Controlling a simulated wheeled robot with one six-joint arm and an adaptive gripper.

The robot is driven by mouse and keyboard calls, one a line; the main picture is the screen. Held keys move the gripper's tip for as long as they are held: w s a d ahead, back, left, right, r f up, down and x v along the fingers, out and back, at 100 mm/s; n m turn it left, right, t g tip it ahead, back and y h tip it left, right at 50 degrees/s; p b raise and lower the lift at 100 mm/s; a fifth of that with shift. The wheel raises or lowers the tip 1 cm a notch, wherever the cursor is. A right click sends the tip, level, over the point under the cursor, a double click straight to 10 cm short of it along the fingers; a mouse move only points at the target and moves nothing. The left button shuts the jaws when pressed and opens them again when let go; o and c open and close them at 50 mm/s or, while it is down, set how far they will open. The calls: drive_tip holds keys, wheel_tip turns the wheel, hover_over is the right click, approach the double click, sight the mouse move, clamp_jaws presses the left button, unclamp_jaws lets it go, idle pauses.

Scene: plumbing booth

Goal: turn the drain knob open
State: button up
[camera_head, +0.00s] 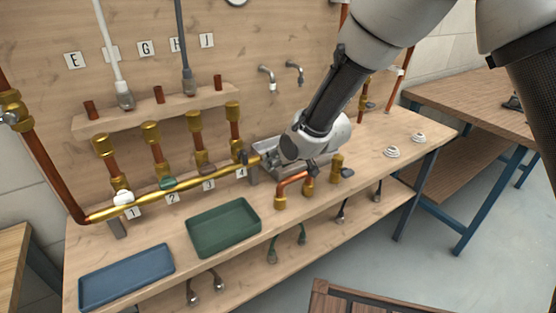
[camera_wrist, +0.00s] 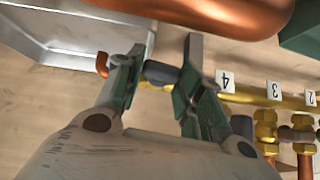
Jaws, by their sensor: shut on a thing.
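The drain knob (camera_wrist: 161,73) appears as a short dark grey piece at the end of the brass pipe, between my fingers in the wrist view. My gripper (camera_wrist: 164,64) is shut on it, with one finger on each side. In the head view my gripper (camera_head: 268,159) reaches down to the right end of the brass pipe (camera_head: 150,199) and hides the knob there. The pipe also shows in the wrist view (camera_wrist: 262,99), running right from the knob past the number 4 label (camera_wrist: 226,80). I cannot tell how far the knob is turned.
A metal basin (camera_head: 262,147) lies behind my gripper. A copper elbow (camera_head: 291,181) stands close in front. A green tray (camera_head: 222,228) and a blue tray (camera_head: 126,276) lie on the bench.

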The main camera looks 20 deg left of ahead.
drive_tip(key=o, duration=1)
drive_tip(key=v, duration=1.2)
